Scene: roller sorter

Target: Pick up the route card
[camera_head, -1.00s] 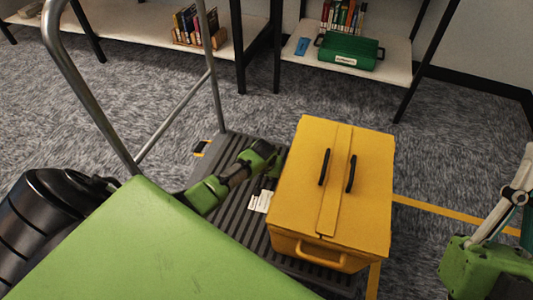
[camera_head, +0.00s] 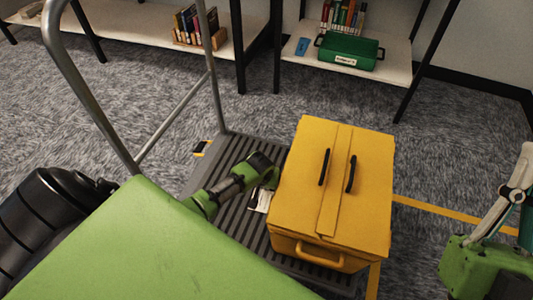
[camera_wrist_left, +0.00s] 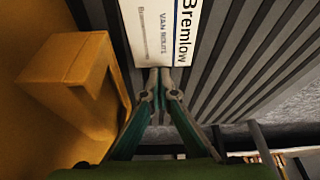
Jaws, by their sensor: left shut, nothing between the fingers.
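The route card (camera_head: 260,203) is a small white card lying on the dark ribbed deck, close to the left side of the yellow box. In the left wrist view the card (camera_wrist_left: 166,30) shows dark print reading "Bremlow" and lies just beyond my fingertips. My left gripper (camera_head: 272,182) is above the deck between the arm and the box. In the left wrist view the left gripper (camera_wrist_left: 161,76) has its fingertips together, with nothing between them, at the card's near edge. My right gripper (camera_head: 520,195) is partly cut off at the right edge, far from the card.
The yellow box (camera_head: 292,215) with black handles stands on the ribbed deck (camera_head: 233,225), close beside my left gripper. A metal rail (camera_head: 90,105) rises at the left. Shelves with books and a green crate (camera_head: 345,52) stand behind. Carpet lies around.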

